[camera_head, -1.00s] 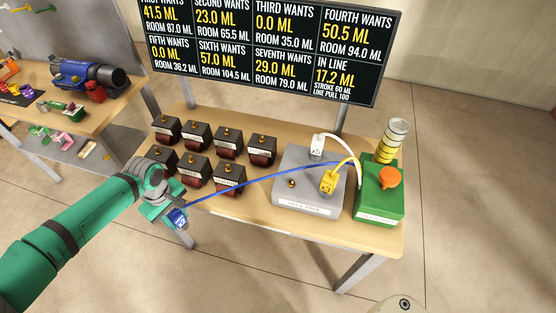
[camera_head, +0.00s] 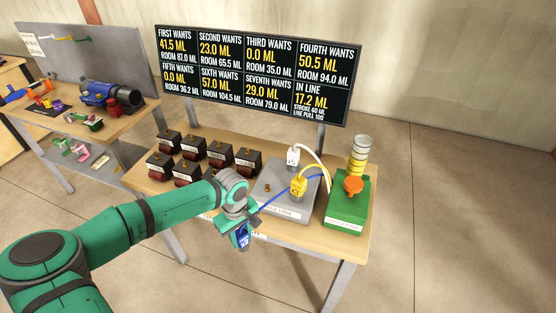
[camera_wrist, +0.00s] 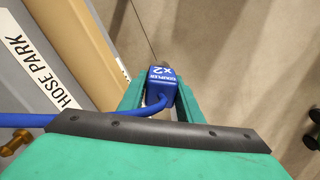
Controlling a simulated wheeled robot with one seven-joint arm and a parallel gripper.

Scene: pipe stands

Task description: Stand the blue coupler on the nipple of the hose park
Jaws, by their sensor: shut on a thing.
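The blue coupler (camera_head: 243,239), marked x2, is in my gripper (camera_head: 239,228), which is shut on it in front of the table's front edge. In the wrist view the coupler (camera_wrist: 162,85) sits between the two green fingers (camera_wrist: 160,98), with its blue hose running off to the left. The hose park (camera_head: 284,204) is a grey block to the right of and behind my gripper. Its bare brass nipple (camera_head: 267,188) stands at the left of its top. A brass nipple (camera_wrist: 14,143) also shows at the lower left of the wrist view.
A white coupler (camera_head: 293,155) and a yellow coupler (camera_head: 298,184) stand on the hose park. A green pump box (camera_head: 347,204) with an orange knob is on its right. Several dark boxes (camera_head: 187,172) with brass nipples stand to the left. A display board (camera_head: 255,75) rises behind.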

